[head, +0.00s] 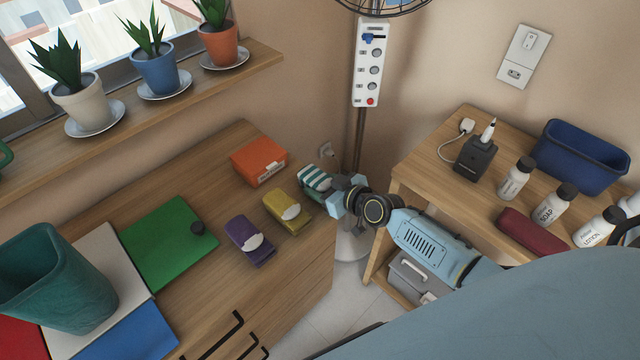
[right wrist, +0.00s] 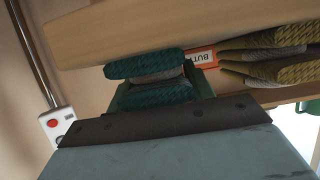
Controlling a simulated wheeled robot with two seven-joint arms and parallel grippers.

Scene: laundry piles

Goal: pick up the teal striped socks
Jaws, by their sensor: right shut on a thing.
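The teal striped socks (head: 314,178), a folded bundle with white stripes, are at the right end of the wooden dresser top in the head view. My right gripper (head: 330,188) reaches in from the right and is shut on them. In the right wrist view the teal knit bundle (right wrist: 145,66) sits at the jaws (right wrist: 150,92), close to the wooden top. I cannot tell whether it is clear of the wood. My left gripper is not in view.
Yellow socks (head: 287,210), purple socks (head: 249,241) and an orange box (head: 259,161) lie nearby. A green folder (head: 165,240) and a teal bin (head: 58,280) are further left. A side table (head: 415,165) with bottles stands right; a fan pole (head: 360,130) stands behind.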

